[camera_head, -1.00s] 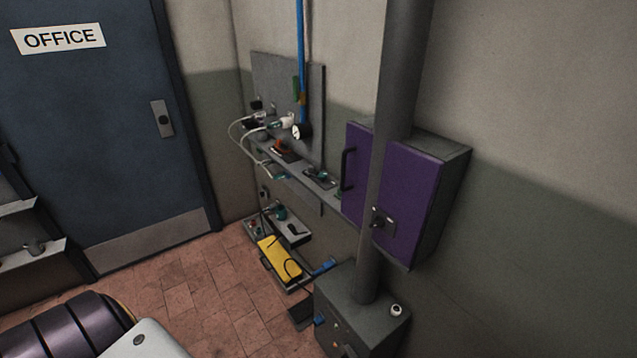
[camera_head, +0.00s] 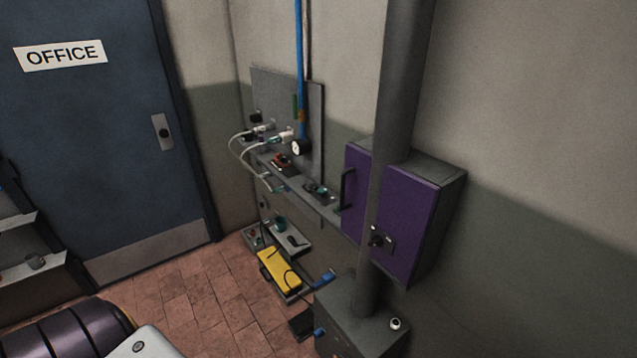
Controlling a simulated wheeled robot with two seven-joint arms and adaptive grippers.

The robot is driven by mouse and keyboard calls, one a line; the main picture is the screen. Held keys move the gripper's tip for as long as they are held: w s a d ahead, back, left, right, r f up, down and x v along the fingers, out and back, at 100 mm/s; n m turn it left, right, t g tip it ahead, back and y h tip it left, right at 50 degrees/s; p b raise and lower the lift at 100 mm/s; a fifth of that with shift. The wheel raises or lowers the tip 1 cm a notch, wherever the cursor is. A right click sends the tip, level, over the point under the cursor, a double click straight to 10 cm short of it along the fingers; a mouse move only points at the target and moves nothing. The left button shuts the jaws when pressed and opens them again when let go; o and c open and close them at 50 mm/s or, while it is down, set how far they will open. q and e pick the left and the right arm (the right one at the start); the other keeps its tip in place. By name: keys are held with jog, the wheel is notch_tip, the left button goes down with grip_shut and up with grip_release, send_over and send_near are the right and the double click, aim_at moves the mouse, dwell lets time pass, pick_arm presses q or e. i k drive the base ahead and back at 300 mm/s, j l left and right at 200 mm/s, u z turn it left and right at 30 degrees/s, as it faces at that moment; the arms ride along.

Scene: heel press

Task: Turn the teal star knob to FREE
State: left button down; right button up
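I cannot make out a teal star knob for certain. A small device with teal parts (camera_head: 318,188) sits on the narrow wall shelf, and its shape is too small to tell. A teal cup-like thing (camera_head: 280,225) stands on the low shelf below. A small dark knob or latch (camera_head: 377,240) is on the purple cabinet door (camera_head: 408,220). No FREE marking is readable. Neither of my grippers is in view; only a part of my own body shows at the lower left.
A dark vertical pipe (camera_head: 396,90) stands in front of the purple cabinet and partly hides it. A grey box (camera_head: 345,315) is at its foot. A yellow case (camera_head: 279,270) lies low by the wall. The tiled floor (camera_head: 190,310) before the blue door (camera_head: 100,140) is clear.

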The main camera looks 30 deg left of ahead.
aim_at(321, 192)
jog(key=i+j+z, duration=0.15)
jog(key=j, duration=0.4)
jog(key=i+j+z, duration=0.15)
jog(key=j, duration=0.4)
jog(key=i+j+z, duration=0.15)
jog(key=j, duration=0.45)
jog(key=j+z, duration=0.1)
jog(key=j, duration=0.5)
